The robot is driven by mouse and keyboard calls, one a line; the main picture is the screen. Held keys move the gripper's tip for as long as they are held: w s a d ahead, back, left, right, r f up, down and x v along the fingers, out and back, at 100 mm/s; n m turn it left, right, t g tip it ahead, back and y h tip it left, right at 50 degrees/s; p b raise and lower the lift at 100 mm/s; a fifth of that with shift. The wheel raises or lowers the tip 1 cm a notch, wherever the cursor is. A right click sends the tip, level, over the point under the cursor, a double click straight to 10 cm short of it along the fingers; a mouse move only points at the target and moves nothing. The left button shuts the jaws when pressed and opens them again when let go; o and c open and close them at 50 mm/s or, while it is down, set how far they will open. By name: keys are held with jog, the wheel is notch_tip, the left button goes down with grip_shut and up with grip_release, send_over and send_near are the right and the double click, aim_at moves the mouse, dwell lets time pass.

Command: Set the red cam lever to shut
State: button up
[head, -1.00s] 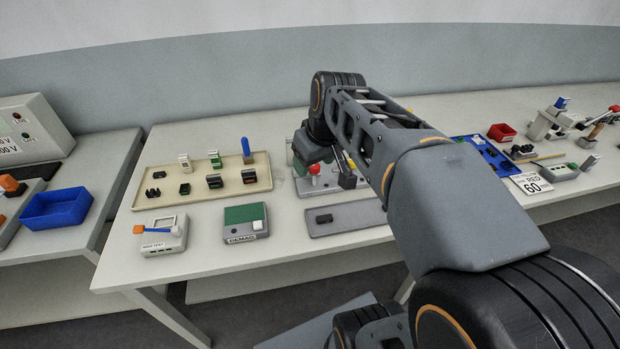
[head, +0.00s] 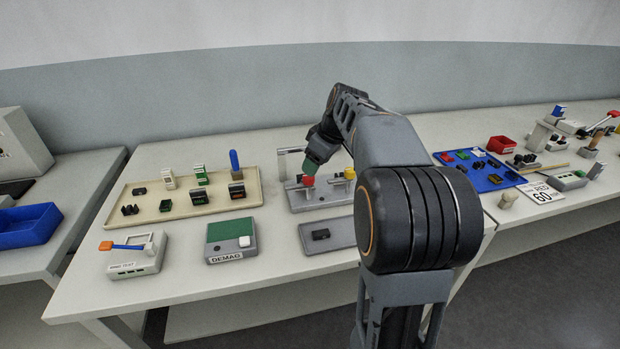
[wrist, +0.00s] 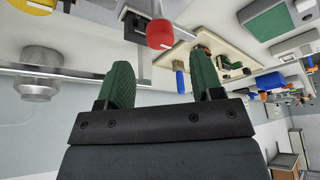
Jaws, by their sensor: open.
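A red knob (head: 308,181) stands on a grey base plate (head: 325,201) at the middle of the table; I take it for the cam lever's end. In the wrist view the red knob (wrist: 159,34) sits beyond my fingertips, near a dark block (wrist: 137,18). My gripper (head: 318,160) is above and close to the knob in the head view. In the wrist view my gripper (wrist: 163,84) has its green fingers spread with nothing between them. I cannot tell the lever's exact angle.
A yellow knob (head: 349,173) stands just right of the red one. A metal post (head: 283,165) rises at the plate's left. A beige tray (head: 150,212) with connectors is left, a grey tray (head: 340,235) in front, a blue tray (head: 487,181) right.

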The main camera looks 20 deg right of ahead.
aim_at(300, 188)
jog(key=shift+x, duration=2.8)
jog(key=c, duration=0.9)
